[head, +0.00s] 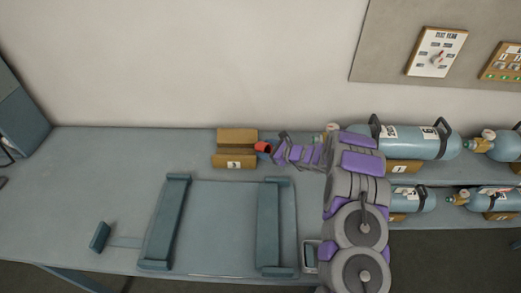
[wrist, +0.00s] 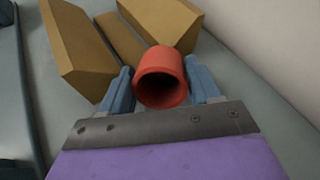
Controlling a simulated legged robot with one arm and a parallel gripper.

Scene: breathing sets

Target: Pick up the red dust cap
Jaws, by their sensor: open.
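The red dust cap (wrist: 161,76) is a short hollow red cylinder with its open end facing the wrist camera. In the head view the cap (head: 263,147) shows small, at the right edge of a brown cradle. My gripper (wrist: 160,84) is open, with one blue finger on each side of the cap. I see narrow gaps between the fingers and the cap, more clearly on the left. In the head view my gripper (head: 275,149) reaches in from the right, and its fingers are hard to make out.
The brown cradle (head: 236,161) with a number label stands on the blue-grey bench (head: 80,170) near the wall. A blue frame with two rails (head: 165,222) lies in front. Blue cylinders (head: 420,142) lie on shelves at the right. The bench's left side is mostly clear.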

